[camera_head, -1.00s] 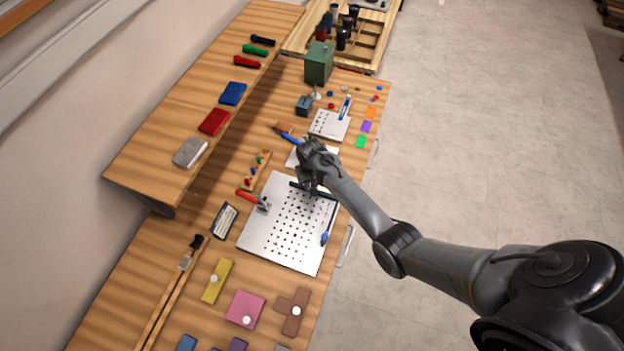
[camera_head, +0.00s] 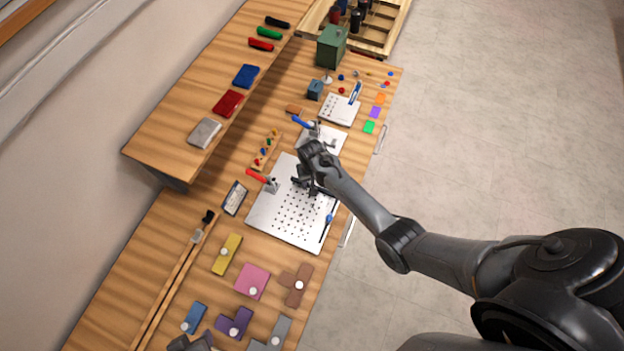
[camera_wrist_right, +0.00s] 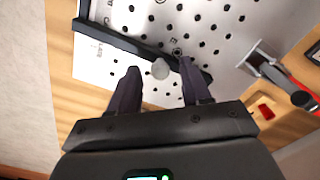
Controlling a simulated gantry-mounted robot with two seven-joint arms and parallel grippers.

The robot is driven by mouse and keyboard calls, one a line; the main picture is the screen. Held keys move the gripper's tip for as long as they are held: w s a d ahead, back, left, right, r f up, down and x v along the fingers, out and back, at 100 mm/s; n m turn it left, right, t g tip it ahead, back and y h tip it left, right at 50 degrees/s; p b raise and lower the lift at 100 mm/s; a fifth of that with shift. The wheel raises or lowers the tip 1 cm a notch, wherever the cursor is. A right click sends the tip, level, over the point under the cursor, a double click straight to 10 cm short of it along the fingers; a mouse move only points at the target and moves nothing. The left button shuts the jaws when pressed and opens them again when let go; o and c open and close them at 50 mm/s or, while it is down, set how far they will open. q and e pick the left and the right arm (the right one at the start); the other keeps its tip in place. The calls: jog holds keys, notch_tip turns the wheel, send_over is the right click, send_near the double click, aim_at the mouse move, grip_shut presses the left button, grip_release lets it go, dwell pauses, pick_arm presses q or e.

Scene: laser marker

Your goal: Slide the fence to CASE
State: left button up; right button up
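The fence (camera_wrist_right: 118,38) is a black bar across the white perforated plate (camera_head: 270,215). A grey knob (camera_wrist_right: 160,69) stands on it in the right wrist view. My right gripper (camera_head: 309,188) is over the plate's upper right part in the head view. In the wrist view its two fingers (camera_wrist_right: 158,80) are apart, one on each side of the knob, with visible gaps. The arm and gripper hide most of the fence in the head view. I cannot read a CASE mark. A dark grey part at the head view's bottom edge may be my left gripper; its fingers are not clear.
A red-handled clamp (camera_head: 262,180) stands at the plate's left edge. A blue-handled clamp (camera_head: 305,124) is on a white sheet beyond. A pegged wooden strip (camera_head: 266,150) and a framed card (camera_head: 234,198) lie left. Coloured blocks (camera_head: 252,281) lie nearer.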

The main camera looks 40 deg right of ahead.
jog(key=shift+r, duration=0.55)
notch_tip(320, 180, up, 10)
jog(key=shift+f, duration=0.15)
jog(key=shift+s+f, duration=0.1)
dwell(0.3)
